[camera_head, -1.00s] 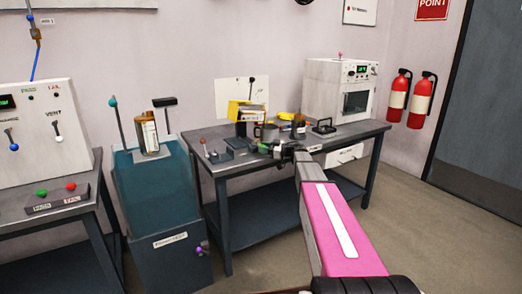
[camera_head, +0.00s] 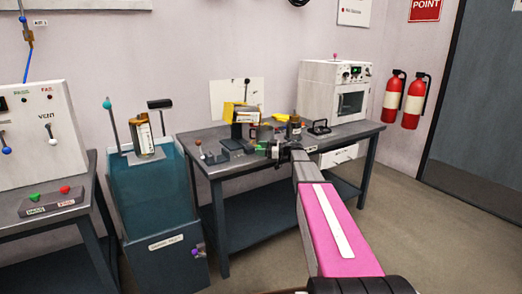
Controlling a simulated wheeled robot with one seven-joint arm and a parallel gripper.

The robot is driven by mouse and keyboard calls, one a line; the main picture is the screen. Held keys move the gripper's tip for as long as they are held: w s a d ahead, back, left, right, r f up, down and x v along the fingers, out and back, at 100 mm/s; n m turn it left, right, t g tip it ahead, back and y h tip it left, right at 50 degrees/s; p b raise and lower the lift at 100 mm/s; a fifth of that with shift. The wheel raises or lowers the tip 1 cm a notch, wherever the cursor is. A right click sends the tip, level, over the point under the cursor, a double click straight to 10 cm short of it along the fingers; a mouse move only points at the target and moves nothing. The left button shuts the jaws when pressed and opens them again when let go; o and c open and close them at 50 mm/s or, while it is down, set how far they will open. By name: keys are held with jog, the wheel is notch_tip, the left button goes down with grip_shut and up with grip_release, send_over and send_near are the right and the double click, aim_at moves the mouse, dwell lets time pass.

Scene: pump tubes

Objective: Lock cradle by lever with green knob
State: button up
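My gripper (camera_head: 282,152) is at the end of my arm, which reaches forward over the front of the middle bench. It is small and dark here, and I cannot tell whether its fingers are open or shut. A small green part (camera_head: 274,151) shows right beside it; I cannot tell whether this is the lever's green knob or whether the gripper touches it. A dark fixture (camera_head: 234,146), possibly the cradle, sits on the bench left of the gripper. A yellow-topped device (camera_head: 241,111) stands behind it. My gripper hides part of this area.
The bench (camera_head: 335,131) also holds a brown bottle (camera_head: 294,126) and a white oven-like box (camera_head: 322,92). A teal tank (camera_head: 150,195) with upright levers stands left of the bench. A button box (camera_head: 52,200) is at far left. Floor to the right is clear.

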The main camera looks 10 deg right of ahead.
jog(key=v, duration=1)
jog(key=shift+d, duration=0.4)
jog(key=shift+s, duration=0.1)
